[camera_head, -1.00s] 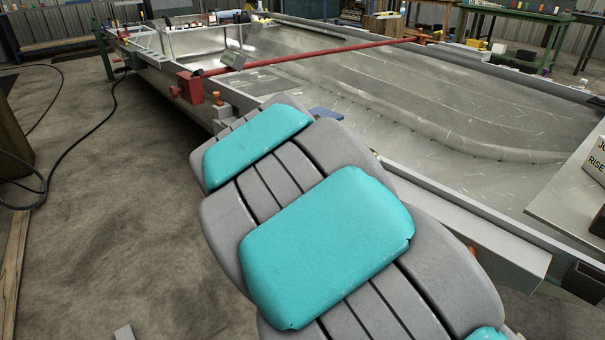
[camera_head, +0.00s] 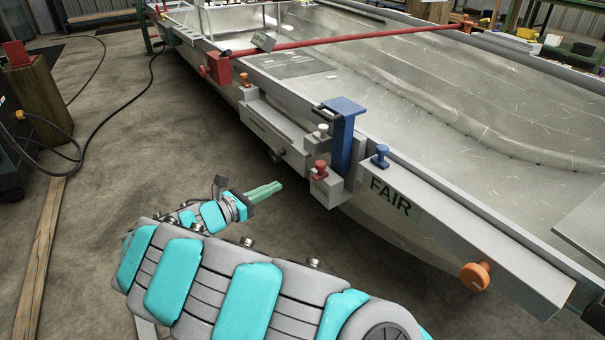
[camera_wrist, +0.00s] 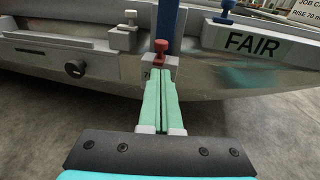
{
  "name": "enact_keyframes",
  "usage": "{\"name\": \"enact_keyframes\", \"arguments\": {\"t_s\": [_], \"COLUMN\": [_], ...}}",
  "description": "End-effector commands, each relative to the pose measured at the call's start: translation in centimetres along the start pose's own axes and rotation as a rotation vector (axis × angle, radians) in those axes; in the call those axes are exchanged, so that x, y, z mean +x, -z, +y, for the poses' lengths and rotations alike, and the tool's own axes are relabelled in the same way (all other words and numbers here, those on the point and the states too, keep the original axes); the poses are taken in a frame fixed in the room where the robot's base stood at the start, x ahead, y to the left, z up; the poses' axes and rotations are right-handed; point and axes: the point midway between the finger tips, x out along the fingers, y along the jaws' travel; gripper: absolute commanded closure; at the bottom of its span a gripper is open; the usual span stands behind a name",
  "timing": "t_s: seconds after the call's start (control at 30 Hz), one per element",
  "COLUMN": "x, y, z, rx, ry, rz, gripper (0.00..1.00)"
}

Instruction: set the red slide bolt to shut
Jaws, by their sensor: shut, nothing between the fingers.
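A small red knob (camera_head: 320,170) stands on a grey block (camera_head: 326,188) at the near side of the hull, in front of a blue upright bracket (camera_head: 343,140). I take it for the red slide bolt; whether it is slid open or shut I cannot tell. The red knob also shows in the wrist view (camera_wrist: 160,47), just beyond my fingertips. My gripper (camera_head: 277,186) is shut and empty, its green fingers pointing at the block from the left. In the wrist view the fingers (camera_wrist: 161,75) lie together below the knob and hide part of the block; contact is not clear.
A white knob (camera_head: 321,130) sits behind the red one. A blue knob (camera_head: 380,156) stands on the beam marked FAIR (camera_head: 450,225), which has an orange knob (camera_head: 475,276). A long red bar (camera_head: 330,43) crosses the hull.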

Motion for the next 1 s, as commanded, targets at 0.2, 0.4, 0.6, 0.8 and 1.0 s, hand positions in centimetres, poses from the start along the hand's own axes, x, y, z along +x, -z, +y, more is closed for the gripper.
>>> {"name": "enact_keyframes", "arguments": {"t_s": [0.2, 0.4, 0.6, 0.8, 1.0], "x": [3.0, 7.1, 10.7, 13.0, 13.8], "y": [-0.1, -0.2, -0.2, -0.2, -0.1], "z": [-0.1, -0.2, -0.2, -0.2, -0.1], "rx": [0.000, 0.002, 0.004, 0.003, 0.004], "ry": [0.004, 0.007, 0.005, 0.004, 0.003], "rz": [0.001, 0.000, 0.002, 0.000, 0.000], "gripper": [1.00, 1.00, 1.00, 1.00, 1.00]}}
